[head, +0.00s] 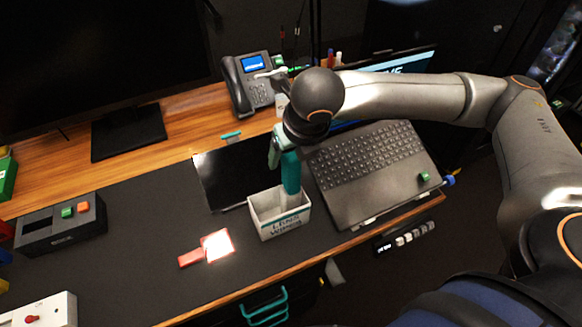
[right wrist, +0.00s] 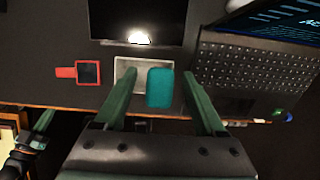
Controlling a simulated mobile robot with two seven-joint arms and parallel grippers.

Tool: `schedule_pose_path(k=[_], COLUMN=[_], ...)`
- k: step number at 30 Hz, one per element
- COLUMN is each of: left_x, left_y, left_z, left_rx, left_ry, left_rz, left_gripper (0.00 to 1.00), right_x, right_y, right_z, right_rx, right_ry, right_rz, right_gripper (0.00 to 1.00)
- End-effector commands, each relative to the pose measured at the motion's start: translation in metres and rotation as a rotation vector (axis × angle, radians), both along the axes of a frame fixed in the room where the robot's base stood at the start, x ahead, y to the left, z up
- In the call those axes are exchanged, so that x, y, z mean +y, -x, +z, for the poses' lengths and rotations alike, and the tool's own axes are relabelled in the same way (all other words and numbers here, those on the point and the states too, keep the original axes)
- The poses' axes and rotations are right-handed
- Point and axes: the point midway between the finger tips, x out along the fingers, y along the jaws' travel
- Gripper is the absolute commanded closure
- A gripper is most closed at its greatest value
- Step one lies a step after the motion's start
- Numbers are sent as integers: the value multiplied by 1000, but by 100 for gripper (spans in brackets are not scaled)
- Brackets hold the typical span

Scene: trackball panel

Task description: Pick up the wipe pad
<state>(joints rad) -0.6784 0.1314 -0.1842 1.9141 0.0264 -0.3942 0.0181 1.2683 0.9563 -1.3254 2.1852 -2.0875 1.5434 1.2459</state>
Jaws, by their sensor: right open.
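The wipe pad (head: 291,173) is a teal block standing upright with its lower end at the white box marked "LENS WIPES" (head: 281,226). In the right wrist view the pad (right wrist: 160,87) shows between my right gripper's two green fingers (right wrist: 160,100), with a visible gap on each side. The box rim (right wrist: 127,64) shows behind it there. My right gripper (head: 281,157) is open, pointing down over the box. Its far finger is partly hidden in the head view. What seems to be part of my left gripper (right wrist: 38,130) shows at the lower left of the right wrist view; its jaws are unclear.
An open laptop (head: 375,165) stands right of the box, and a dark tablet (head: 225,178) lies behind it. A red item with a bright square (head: 217,245) lies left. A desk phone (head: 250,85) stands behind. The dark mat (head: 130,265) has free room at front left.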

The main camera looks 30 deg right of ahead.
Motion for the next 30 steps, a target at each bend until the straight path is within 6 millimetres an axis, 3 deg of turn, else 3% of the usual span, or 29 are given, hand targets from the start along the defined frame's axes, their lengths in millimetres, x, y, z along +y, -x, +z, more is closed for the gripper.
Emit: schedule_pose_path(k=[6, 13, 30], left_x=[0, 0, 0], left_y=[0, 0, 0], left_z=[3, 2, 2], left_rx=[0, 0, 1], left_ry=[0, 0, 0], left_rz=[0, 0, 0], left_gripper=[100, 100, 100], right_x=[-1, -1, -1], right_y=[-8, -9, -9], right_z=[-20, -20, -20], right_rx=[0, -1, -1], right_ry=[1, -1, -1], right_rz=[-1, -1, -1], right_gripper=[28, 29, 93])
